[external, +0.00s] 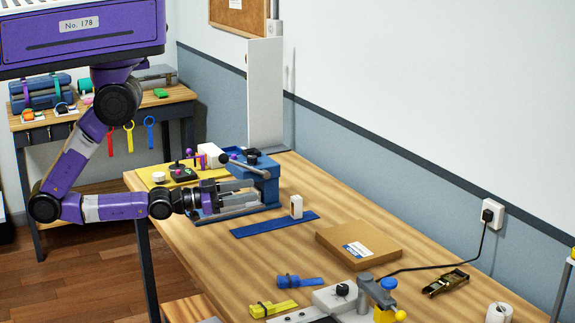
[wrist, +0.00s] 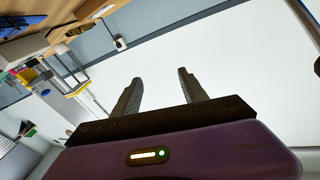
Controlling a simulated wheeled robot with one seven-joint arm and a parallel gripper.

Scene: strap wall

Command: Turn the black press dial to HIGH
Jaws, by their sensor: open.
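My gripper (external: 257,193) is open and empty in the external view, its fingers pointing right over the far end of the table, in front of a blue machine (external: 267,190). A black knob (external: 253,154) sits on top of this machine, above and behind the fingers. A second black dial (external: 343,289) sits on a grey-white machine (external: 326,298) at the near end, well away from the fingers. Which one is the press dial, and their markings, I cannot tell. In the wrist view the spread fingers (wrist: 159,76) have only pale wall between them.
On the wooden table (external: 215,262) lie a blue strap (external: 275,224), a small white block (external: 296,206), a cardboard box (external: 358,245) and blue and yellow straps. A black cord (external: 455,259) runs from the wall outlet (external: 492,217) towards the grey-white machine. Bare wood lies left of the box.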

